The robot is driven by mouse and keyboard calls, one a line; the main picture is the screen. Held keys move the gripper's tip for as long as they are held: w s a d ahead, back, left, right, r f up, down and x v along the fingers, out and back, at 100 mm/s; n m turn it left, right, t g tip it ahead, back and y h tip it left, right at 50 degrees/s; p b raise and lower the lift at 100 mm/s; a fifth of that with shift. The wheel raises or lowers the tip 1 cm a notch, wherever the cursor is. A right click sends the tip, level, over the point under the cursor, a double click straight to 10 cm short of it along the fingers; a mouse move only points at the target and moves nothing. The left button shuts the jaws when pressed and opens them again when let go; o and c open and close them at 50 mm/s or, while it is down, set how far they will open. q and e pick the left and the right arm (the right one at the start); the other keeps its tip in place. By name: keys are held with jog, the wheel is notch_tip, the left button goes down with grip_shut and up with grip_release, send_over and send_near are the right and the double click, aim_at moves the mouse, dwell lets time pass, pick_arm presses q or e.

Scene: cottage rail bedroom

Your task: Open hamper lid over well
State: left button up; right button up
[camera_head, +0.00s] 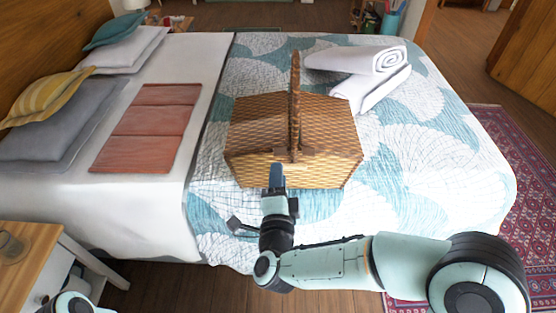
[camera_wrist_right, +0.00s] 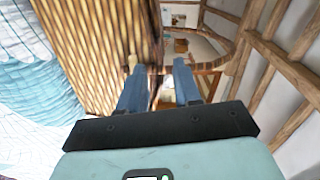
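A wicker hamper (camera_head: 258,125) with a tall arched handle (camera_head: 295,85) stands on the bed. Its lid panels on either side of the handle look shut, so its inside is hidden. My right gripper (camera_head: 277,172) is at the hamper's near side, below the foot of the handle. In the right wrist view its two blue fingers (camera_wrist_right: 157,78) are apart with nothing clearly held between them. The woven wall (camera_wrist_right: 95,45) rises to the left there, and a small pale peg shows by the left fingertip. My left gripper is out of view.
Rolled white towels (camera_head: 372,62) lie behind the hamper to the right. A folded terracotta cloth (camera_head: 150,128) and pillows (camera_head: 60,125) lie to the left. A wooden bedside table (camera_head: 25,250) stands at the lower left. The quilt right of the hamper (camera_head: 450,160) is clear.

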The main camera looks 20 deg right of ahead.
aim_at(279, 155)
jog(key=x, duration=0.6)
jog(key=shift+s, duration=0.1)
grip_shut()
dwell(1.2)
